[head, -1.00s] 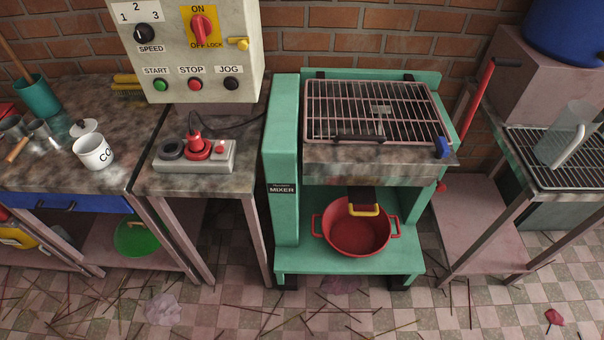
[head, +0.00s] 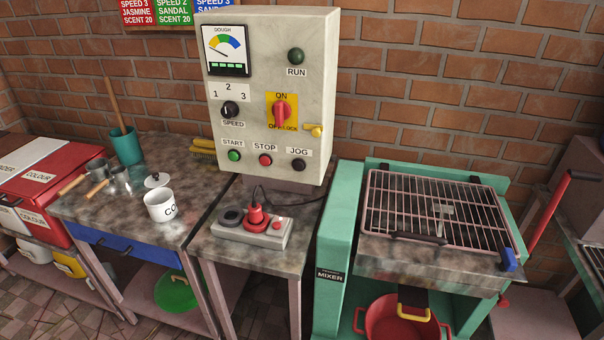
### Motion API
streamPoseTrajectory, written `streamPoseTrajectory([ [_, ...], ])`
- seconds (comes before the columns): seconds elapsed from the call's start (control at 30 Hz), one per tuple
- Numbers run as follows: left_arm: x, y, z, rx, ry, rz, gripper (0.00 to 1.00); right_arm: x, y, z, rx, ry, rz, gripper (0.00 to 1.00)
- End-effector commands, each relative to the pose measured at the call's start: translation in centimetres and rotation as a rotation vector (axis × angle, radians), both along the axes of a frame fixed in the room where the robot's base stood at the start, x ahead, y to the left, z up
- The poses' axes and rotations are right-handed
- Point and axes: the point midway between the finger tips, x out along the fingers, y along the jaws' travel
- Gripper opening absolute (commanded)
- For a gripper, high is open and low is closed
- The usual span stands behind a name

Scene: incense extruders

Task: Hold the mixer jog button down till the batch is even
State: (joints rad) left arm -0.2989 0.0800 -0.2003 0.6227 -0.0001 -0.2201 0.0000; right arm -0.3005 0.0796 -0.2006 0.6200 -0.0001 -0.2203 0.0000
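The black JOG button (head: 299,165) is at the lower right of the grey control box (head: 325,90), beside the red STOP button (head: 265,160) and green START button (head: 234,156). The red main switch (head: 281,112) points up to ON. The black speed knob (head: 229,109) sits under the numbers 1, 2, 3. The DOUGH gauge (head: 225,48) has a coloured dial; its exact reading is too small to tell. The RUN lamp (head: 296,56) is dark green. The teal mixer (head: 331,270) stands to the right under a wire grille (head: 440,205). Neither gripper is in view.
A pedestal with a plugged-in red plug (head: 256,215) sits on the bench below the box. A red pot (head: 385,320) is under the grille. A red lever (head: 548,210) leans at the right.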

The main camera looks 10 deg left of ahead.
Motion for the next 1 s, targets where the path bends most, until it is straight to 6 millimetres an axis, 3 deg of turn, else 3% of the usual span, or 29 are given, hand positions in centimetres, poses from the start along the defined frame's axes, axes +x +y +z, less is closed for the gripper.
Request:
streamPoseTrajectory([
  [0.47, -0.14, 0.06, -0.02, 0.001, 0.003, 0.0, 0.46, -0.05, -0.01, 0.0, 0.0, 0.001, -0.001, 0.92],
  [0.73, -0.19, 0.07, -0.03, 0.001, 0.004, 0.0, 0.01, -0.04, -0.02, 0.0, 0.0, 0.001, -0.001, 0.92],
  [1.0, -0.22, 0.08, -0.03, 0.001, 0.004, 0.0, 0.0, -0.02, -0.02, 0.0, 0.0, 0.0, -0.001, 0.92],
])
